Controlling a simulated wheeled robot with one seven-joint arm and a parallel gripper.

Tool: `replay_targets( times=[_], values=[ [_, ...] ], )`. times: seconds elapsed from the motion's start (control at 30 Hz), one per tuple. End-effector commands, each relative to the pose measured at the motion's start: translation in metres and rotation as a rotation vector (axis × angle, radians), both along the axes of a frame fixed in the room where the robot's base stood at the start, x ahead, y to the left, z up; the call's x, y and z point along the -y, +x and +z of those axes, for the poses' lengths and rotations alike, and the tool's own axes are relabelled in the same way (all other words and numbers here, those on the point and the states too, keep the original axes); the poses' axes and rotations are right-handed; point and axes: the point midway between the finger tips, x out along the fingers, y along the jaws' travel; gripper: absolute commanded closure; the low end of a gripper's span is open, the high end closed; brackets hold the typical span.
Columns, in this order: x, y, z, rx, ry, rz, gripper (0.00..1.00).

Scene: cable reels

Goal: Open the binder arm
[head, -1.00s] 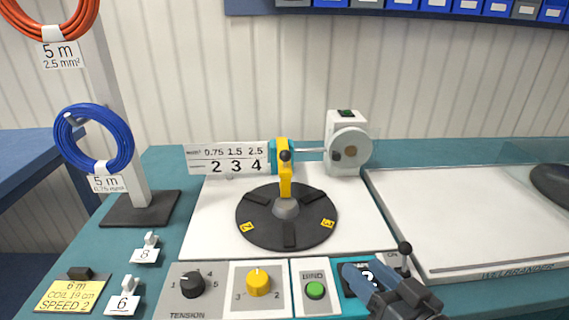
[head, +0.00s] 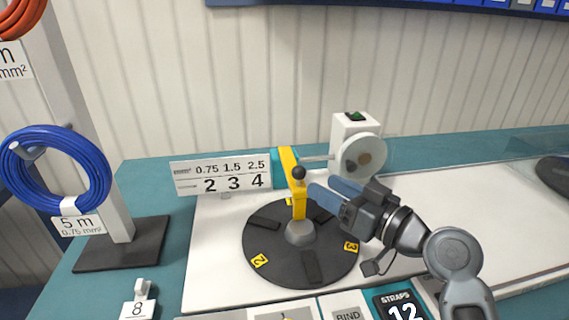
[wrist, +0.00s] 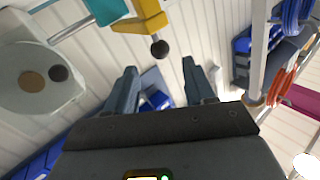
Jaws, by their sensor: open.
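The yellow binder arm (head: 293,180) stands over the black turntable (head: 285,268), with a black ball knob (head: 298,172) near its top. In the wrist view the binder arm (wrist: 149,14) is at the top, with its knob (wrist: 160,49) just beyond and between the fingertips' directions. My gripper (head: 332,190) is open and empty, just right of the arm and slightly below the knob in the head view. Its two blue-grey fingers (wrist: 160,75) are spread apart in the wrist view. I see no contact with the knob.
A white winder unit (head: 352,130) with a grey disc stands behind right. A number plate (head: 221,174) stands left of the arm. A post with a blue cable coil (head: 56,172) is at left. The control panels (head: 347,312) lie in front.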

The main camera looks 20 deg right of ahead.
Motion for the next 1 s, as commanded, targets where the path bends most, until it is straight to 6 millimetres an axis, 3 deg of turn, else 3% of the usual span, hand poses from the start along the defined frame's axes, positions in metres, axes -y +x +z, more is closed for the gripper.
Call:
replay_targets(
  times=[0.17, 0.6, 1.0],
  values=[
    [-0.004, 0.011, 0.002, 0.000, -0.001, 0.003, 0.46],
    [-0.027, 0.066, 0.001, 0.000, -0.001, 0.002, 0.46],
    [-0.030, 0.072, 0.000, 0.001, -0.001, 0.001, 0.47]
  ],
)
